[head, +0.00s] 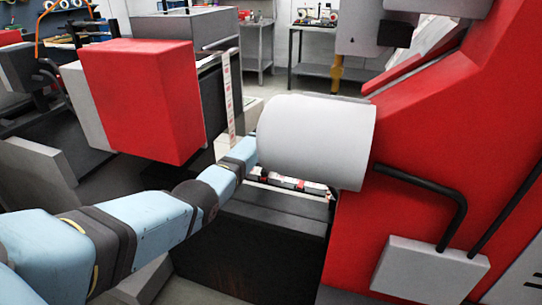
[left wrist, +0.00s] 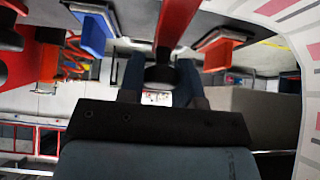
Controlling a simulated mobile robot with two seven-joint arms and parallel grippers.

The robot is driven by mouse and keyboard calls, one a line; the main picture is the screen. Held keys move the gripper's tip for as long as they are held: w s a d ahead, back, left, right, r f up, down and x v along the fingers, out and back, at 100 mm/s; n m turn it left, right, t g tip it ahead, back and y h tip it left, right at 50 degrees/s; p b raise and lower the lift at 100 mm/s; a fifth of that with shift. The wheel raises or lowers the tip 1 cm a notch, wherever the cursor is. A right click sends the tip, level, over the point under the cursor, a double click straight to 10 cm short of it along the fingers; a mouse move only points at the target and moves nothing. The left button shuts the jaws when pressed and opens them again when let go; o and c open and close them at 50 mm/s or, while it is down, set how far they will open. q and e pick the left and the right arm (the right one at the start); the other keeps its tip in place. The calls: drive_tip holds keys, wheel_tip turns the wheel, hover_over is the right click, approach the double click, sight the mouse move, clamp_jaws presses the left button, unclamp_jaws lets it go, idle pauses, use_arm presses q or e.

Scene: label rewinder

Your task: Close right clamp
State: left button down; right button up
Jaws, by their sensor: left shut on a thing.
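My left arm reaches in from the left in the head view, and its gripper is hidden behind the large white roll (head: 316,140). In the left wrist view my left gripper (left wrist: 158,68) has its two dark fingers on either side of a dark rounded knob (left wrist: 163,76). A red bar (left wrist: 176,22) runs up from this knob and looks like a clamp lever; I cannot tell from the frames which clamp it belongs to. The clamp is not visible in the head view. My right gripper is in neither view.
A red machine body (head: 430,130) with black pipes and a grey box (head: 430,268) stands at right. A red block (head: 140,98) stands at left, above my arm. A printed label strip (head: 228,95) hangs behind. Blue-and-orange parts (left wrist: 92,30) flank the bar in the wrist view.

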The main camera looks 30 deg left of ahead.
use_arm(q)
drive_tip(key=shift+w+f+b, duration=0.3)
drive_tip(key=shift+f+b, duration=0.3)
drive_tip(key=shift+f, duration=0.35)
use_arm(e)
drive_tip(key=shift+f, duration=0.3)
use_arm(q)
drive_tip(key=shift+f, duration=0.1)
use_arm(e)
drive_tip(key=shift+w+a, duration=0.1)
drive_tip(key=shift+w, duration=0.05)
use_arm(q)
drive_tip(key=c, duration=0.8)
unclamp_jaws()
drive_tip(key=shift+w+a+f, duration=0.1)
drive_tip(key=shift+w, duration=0.05)
drive_tip(key=shift+c, duration=0.2)
drive_tip(key=shift+r, duration=0.2)
drive_tip(key=shift+s+r+p, duration=0.35)
drive_tip(key=shift+r, duration=0.1)
drive_tip(key=p+v, duration=0.3)
drive_tip(key=v, duration=0.9)
drive_tip(key=shift+s+r+p, duration=0.15)
drive_tip(key=shift+s+p, duration=0.1)
drive_tip(key=shift+p, duration=0.05)
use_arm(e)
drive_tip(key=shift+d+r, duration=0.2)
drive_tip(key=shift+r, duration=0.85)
